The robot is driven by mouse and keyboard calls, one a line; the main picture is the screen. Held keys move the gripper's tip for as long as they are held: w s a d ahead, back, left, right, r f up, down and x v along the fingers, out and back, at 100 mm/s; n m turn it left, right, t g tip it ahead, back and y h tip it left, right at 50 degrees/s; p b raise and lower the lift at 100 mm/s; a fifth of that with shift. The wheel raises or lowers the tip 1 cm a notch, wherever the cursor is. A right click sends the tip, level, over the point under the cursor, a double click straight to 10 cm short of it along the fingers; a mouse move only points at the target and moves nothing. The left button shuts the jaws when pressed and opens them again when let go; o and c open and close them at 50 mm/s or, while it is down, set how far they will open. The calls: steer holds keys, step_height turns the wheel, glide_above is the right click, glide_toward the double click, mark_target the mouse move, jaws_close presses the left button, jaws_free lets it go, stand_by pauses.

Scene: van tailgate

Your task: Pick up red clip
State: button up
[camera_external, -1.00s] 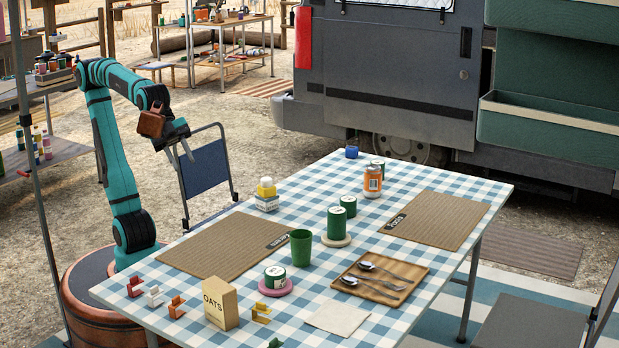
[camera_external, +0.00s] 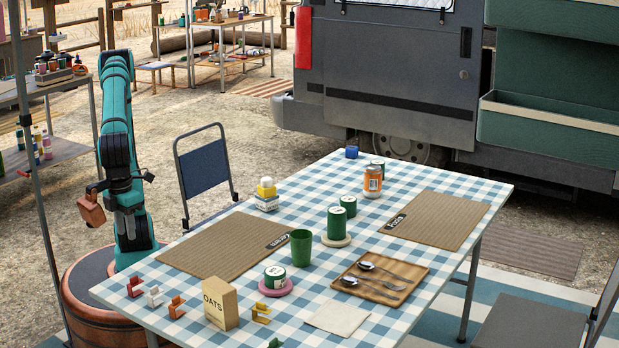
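The red clip (camera_external: 135,287) stands on the checked table near its left front corner, left of a white clip (camera_external: 153,296). An orange clip (camera_external: 176,307) is a little further right.
An oats box (camera_external: 221,303) stands right of the clips, with a yellow clip (camera_external: 261,312) beyond it. A brown placemat (camera_external: 215,246) lies behind them. A blue chair (camera_external: 204,170) is at the table's far left side. The table's front left edge is close to my base.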

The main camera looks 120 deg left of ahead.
mark_target(132, 278)
step_height(132, 278, down, 12)
steer(key=shift+d+f, duration=0.2)
steer(key=shift+f, duration=2.45)
jaws_close()
